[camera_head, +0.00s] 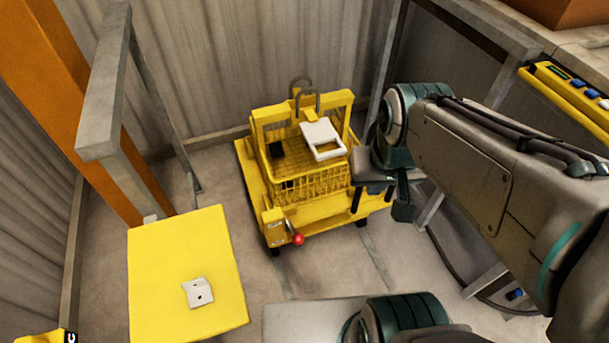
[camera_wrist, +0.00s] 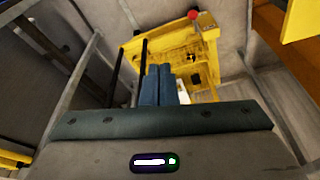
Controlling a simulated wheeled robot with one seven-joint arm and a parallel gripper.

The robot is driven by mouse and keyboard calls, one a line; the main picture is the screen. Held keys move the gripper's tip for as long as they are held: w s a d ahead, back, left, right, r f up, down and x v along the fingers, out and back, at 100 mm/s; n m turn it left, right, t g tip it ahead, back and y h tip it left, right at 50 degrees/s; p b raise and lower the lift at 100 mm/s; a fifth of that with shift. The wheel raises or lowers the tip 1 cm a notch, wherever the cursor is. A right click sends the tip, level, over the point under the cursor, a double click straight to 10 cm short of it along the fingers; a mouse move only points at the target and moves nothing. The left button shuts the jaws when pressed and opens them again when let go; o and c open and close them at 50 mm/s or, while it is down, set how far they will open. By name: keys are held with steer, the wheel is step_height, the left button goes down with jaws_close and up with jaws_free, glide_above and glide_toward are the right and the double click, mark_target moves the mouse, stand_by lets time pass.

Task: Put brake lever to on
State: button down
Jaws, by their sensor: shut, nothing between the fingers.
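The brake lever (camera_head: 292,231) has a red ball knob and sits on a small yellow box (camera_head: 272,222) at the front left corner of the yellow cart (camera_head: 325,222). The knob hangs low at the front edge. In the wrist view the red knob (camera_wrist: 193,15) shows at the top, beyond my fingers. My gripper (camera_head: 403,212) is at the right end of the cart, well right of the lever and apart from it. In the wrist view its blue fingers (camera_wrist: 158,70) are together and empty. The lettering by the lever is too small to read.
The cart carries a yellow wire basket (camera_head: 310,187) with a white frame-like part (camera_head: 321,139) and a hook above. A yellow table (camera_head: 180,260) with a small white bracket (camera_head: 198,293) stands left. Grey metal posts flank the cart.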

steer(key=w+a+f+g+y+b, duration=0.1)
steer(key=w+a+f+b, duration=0.1)
steer(key=w+f+b, duration=0.4)
steer(key=w+a+f+g+y+b, duration=0.1)
steer(key=w+a+f+b, duration=0.2)
steer(key=f, duration=1.4)
steer(key=w+a+f+g+y+b, duration=0.1)
steer(key=w+a+f+g+b, duration=0.1)
steer(key=w+f+b, duration=0.8)
steer(key=w+f, duration=0.2)
steer(key=w, duration=0.2)
steer(key=shift+w+a+f+m+y+b, duration=0.2)
steer(key=shift+a+m+y+b, duration=0.1)
steer(key=shift+m, duration=0.1)
steer(key=shift+s+f, duration=0.1)
steer(key=b, duration=0.4)
glide_above(295, 232)
steer(key=d, duration=0.3)
step_height(295, 232, down, 11)
steer(key=shift+a+f, duration=0.2)
steer(key=shift+f, duration=0.05)
steer(key=shift+s+a+f, duration=0.1)
